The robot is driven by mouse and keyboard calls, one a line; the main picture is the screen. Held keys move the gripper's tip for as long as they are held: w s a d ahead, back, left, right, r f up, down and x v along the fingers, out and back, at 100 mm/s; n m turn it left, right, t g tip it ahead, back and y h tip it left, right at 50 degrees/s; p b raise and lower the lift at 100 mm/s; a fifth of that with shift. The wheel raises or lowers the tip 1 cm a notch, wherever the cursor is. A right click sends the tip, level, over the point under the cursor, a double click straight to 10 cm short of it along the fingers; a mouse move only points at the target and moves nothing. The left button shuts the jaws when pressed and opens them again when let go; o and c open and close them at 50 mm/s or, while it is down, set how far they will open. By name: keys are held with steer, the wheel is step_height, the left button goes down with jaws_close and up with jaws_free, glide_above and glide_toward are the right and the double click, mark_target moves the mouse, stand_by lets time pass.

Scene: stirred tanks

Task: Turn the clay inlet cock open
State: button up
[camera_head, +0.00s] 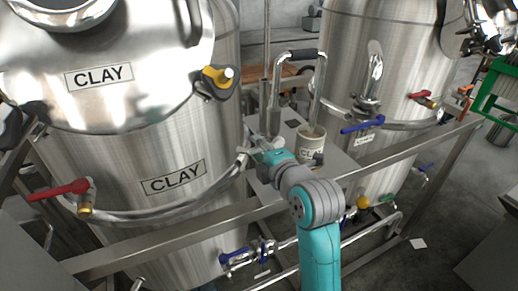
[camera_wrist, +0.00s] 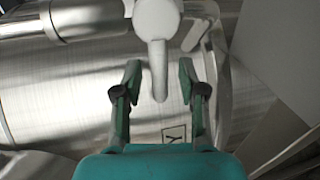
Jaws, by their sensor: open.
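The steel tank labelled CLAY (camera_head: 175,215) fills the left of the head view, and a curved pipe (camera_head: 150,214) runs along its front towards my gripper (camera_head: 262,146). In the wrist view, a pale grey cock (camera_wrist: 157,18) has a round hub and a short lever (camera_wrist: 158,70). The lever points down in the picture, between the two fingers of my gripper (camera_wrist: 159,72). The gripper is open, with a visible gap on both sides of the lever. In the head view the gripper hides most of this cock. No name on the cock itself is visible.
A cup (camera_head: 311,142) stands close right of my gripper, below a bent pipe. A second tank (camera_head: 345,75) and a frame rail (camera_head: 400,152) bound the right.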

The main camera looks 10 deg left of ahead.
steer(key=shift+w+a, duration=0.1)
steer(key=shift+w, duration=0.1)
jaws_close()
steer(key=shift+f, duration=0.15)
steer(key=shift+w+d+f+n+t+h, duration=0.25)
steer(key=shift+f+n, duration=0.35)
steer(key=shift+n, duration=0.65)
steer(key=shift+d+f+n+t+h, duration=0.2)
steer(key=shift+f+n+t+h, duration=0.3)
steer(key=shift+n, duration=0.7)
steer(key=shift+w+d+f+n+t+h, duration=0.1)
steer(key=shift+w+d+f+n+t, duration=0.1)
steer(key=shift+f+n, duration=0.8)
steer(key=shift+r+n, duration=0.25)
steer(key=shift+n, duration=0.1)
